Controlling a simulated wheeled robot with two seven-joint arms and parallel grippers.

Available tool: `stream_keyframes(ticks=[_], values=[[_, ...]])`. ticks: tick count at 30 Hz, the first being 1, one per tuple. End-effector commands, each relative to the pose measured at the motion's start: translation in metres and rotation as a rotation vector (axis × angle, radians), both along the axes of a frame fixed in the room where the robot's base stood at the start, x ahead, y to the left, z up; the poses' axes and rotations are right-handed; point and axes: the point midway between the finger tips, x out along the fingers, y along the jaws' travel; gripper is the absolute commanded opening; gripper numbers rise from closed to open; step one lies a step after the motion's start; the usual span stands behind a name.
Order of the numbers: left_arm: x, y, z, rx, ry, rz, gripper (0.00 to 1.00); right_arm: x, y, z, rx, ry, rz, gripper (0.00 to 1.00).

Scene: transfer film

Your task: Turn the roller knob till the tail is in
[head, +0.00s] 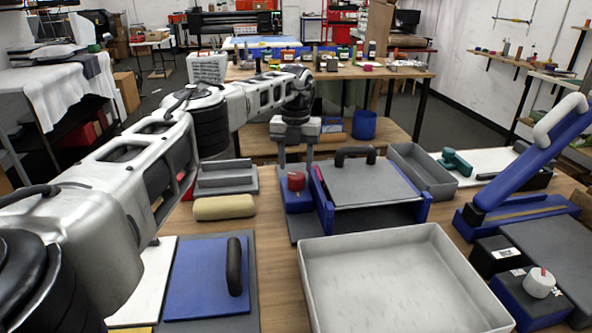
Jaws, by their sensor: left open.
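A red knob (296,181) stands upright on a blue block at the left side of a blue-framed device with a grey lid (368,184) and a dark handle. My left gripper (296,165) is open, pointing down, with its fingers above and behind the red knob; I cannot tell whether they touch it. A white knob (539,283) with a red mark sits on a blue and black box at the lower right. I cannot tell from the picture which knob is the roller's. No film tail can be made out. My right gripper is not in view.
A large grey tray (318,287) fills the front middle. A blue board with a black handle (236,266) and a beige roll (224,207) lie to the left. A grey bin (436,176) and a blue lever press (525,160) stand to the right.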

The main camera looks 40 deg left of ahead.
Motion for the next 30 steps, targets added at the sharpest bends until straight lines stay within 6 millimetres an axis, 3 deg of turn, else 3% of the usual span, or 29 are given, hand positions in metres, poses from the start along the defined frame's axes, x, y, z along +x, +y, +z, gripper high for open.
stream_keyframes(ticks=[6,18,21,22,30], values=[[0.0,-0.001,-0.028,0.0,0.001,-0.002,0.48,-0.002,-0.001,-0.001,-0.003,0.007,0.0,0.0],[0.0,0.0,-0.035,0.001,-0.001,-0.002,0.48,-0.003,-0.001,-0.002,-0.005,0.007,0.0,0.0],[0.0,0.0,-0.035,0.001,-0.001,-0.002,0.21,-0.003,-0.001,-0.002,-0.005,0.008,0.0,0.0],[0.0,0.0,-0.035,0.001,-0.001,-0.002,0.17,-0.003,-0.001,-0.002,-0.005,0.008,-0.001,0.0],[0.0,0.0,-0.034,0.001,-0.001,-0.018,0.17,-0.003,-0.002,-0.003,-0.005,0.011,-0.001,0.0]])
